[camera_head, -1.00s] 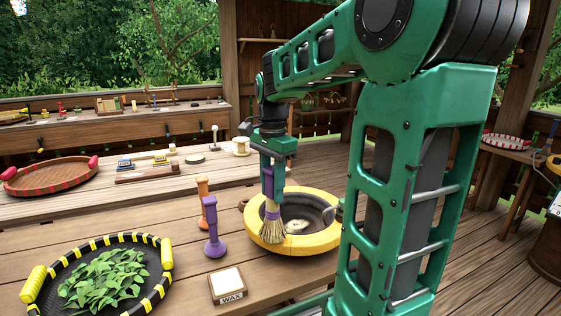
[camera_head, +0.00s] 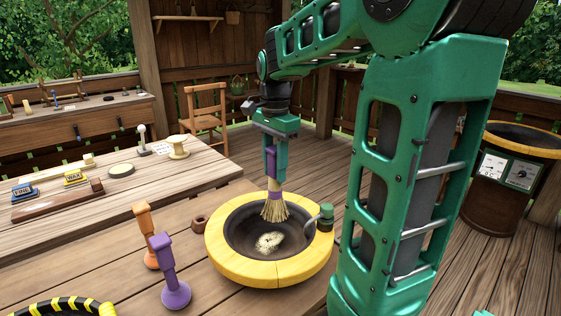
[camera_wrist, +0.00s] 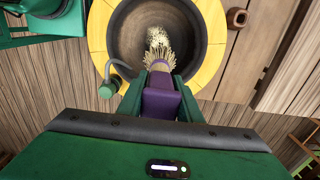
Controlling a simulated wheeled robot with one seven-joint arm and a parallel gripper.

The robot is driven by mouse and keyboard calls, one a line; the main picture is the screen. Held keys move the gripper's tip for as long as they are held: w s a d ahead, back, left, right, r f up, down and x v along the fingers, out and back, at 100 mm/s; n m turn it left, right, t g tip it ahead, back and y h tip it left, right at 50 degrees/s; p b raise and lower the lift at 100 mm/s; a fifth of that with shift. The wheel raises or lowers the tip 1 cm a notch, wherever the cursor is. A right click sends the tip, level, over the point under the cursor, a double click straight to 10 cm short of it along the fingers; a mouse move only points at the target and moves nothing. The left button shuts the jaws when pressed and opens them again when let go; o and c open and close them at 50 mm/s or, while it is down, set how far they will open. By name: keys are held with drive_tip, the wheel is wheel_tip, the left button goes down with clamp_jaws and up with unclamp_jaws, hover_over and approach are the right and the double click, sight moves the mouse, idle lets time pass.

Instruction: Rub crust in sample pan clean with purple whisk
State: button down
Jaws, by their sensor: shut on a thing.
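My gripper (camera_head: 273,160) is shut on the purple handle of the whisk (camera_head: 275,207), which points bristles down. The whisk also shows in the wrist view (camera_wrist: 161,94), its straw bristles over the pan. The sample pan (camera_head: 228,262) is a dark bowl with a wide yellow rim, set in the wooden table. A pale crust patch (camera_head: 269,242) lies on the pan floor. In the head view the bristle tips are above and behind the crust; whether they touch the pan I cannot tell. In the wrist view the bristles overlap the near edge of the crust (camera_wrist: 157,37).
A green-knobbed curved handle (camera_head: 326,213) stands at the pan's right rim. An orange stamp-like tool (camera_head: 146,235) and a purple one (camera_head: 170,272) stand left of the pan. A small brown cup (camera_head: 199,222) sits near the rim. A yellow-and-black tray edge (camera_head: 62,305) shows at lower left.

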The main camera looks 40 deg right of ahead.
drive_tip(key=shift+w+d, duration=0.1)
drive_tip(key=shift+w, duration=0.15)
drive_tip(key=shift+f, duration=0.15)
